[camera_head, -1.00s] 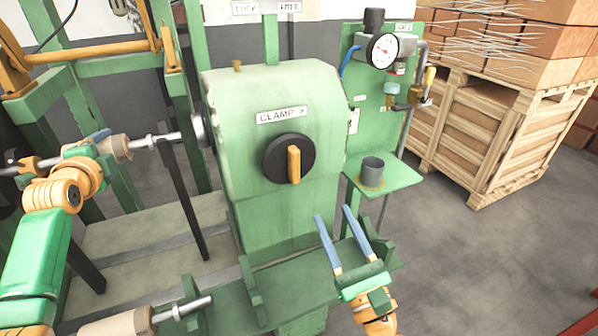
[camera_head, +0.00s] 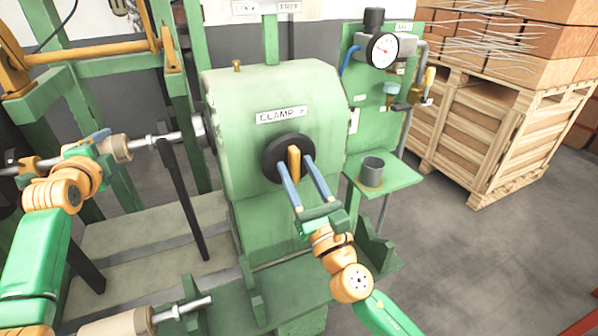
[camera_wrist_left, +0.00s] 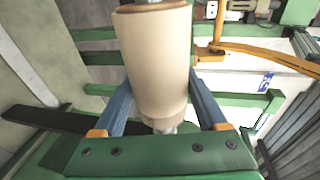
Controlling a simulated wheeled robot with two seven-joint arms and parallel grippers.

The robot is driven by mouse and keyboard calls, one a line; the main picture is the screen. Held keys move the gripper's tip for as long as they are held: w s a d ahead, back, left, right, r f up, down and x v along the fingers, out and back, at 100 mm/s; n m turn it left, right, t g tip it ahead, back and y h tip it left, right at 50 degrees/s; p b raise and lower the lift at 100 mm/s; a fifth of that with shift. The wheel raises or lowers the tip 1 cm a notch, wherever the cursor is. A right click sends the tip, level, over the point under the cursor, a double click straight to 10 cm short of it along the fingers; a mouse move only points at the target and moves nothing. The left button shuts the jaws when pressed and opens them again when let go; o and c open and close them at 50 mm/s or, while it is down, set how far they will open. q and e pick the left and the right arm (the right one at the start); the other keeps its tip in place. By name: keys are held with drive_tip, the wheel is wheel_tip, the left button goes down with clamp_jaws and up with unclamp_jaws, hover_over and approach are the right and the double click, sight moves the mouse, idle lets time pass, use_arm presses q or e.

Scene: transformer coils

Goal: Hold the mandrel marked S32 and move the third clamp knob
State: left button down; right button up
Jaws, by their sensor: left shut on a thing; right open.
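A cream mandrel (camera_head: 116,149) on a steel shaft runs into the left side of the green clamp housing (camera_head: 270,95). No S32 mark is readable on it. My left gripper (camera_head: 100,143) is shut on this mandrel; in the left wrist view the mandrel (camera_wrist_left: 158,60) lies between the blue fingers. The clamp knob is a black disc (camera_head: 273,160) with an upright yellow handle (camera_head: 294,160), under the "CLAMP" label. My right gripper (camera_head: 296,163) is open, its blue fingertips on either side of the handle. Whether they touch it cannot be told.
A second cream mandrel (camera_head: 118,323) lies at the lower left. A green panel with a pressure gauge (camera_head: 383,49) and a small shelf holding a grey cup (camera_head: 371,171) stands right of the housing. A wooden crate (camera_head: 480,135) stands further right, with open floor before it.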

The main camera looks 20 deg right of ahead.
clamp_jaws()
drive_tip(key=shift+m, duration=0.5)
drive_tip(key=m+h, duration=0.2)
drive_tip(key=m, duration=0.2)
drive_tip(key=m+g+h, duration=0.1)
drive_tip(key=m+h, duration=0.2)
drive_tip(key=m, duration=0.2)
drive_tip(key=m+g+h, duration=0.1)
drive_tip(key=m, duration=0.3)
drive_tip(key=m+g+h, duration=0.1)
drive_tip(key=m+g, duration=0.1)
drive_tip(key=m, duration=0.2)
unclamp_jaws()
